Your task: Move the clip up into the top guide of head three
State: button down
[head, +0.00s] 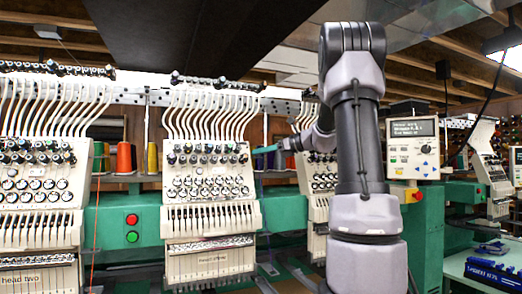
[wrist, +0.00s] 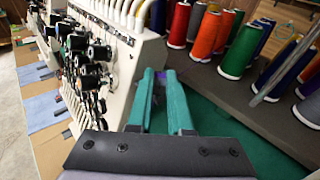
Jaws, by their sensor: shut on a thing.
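Head three (head: 212,215), labelled on its lower front, is the cream machine head in the middle of the head view. Its top guide (head: 217,82) is the rail with dark knobs above the white tubes. My gripper (head: 267,149) is just right of the head's upper dial rows, well below the top guide. In the wrist view its teal fingers (wrist: 161,76) are close together on a small dark, purplish thing (wrist: 160,84). This is likely the clip, mostly hidden between the fingers. The head's cream side and black dials (wrist: 98,52) are left of the fingers.
Head two (head: 38,190) stands at left, and another head (head: 318,205) is partly behind my arm. Several thread cones (wrist: 241,50) stand on a shelf behind. A control panel (head: 412,148) is at right. An orange thread (head: 96,220) hangs between heads two and three.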

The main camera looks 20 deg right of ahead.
jog(key=shift+f, duration=0.1)
dwell(0.6)
jog(key=c, duration=0.8)
grip_release()
jog(key=shift+o, duration=0.2)
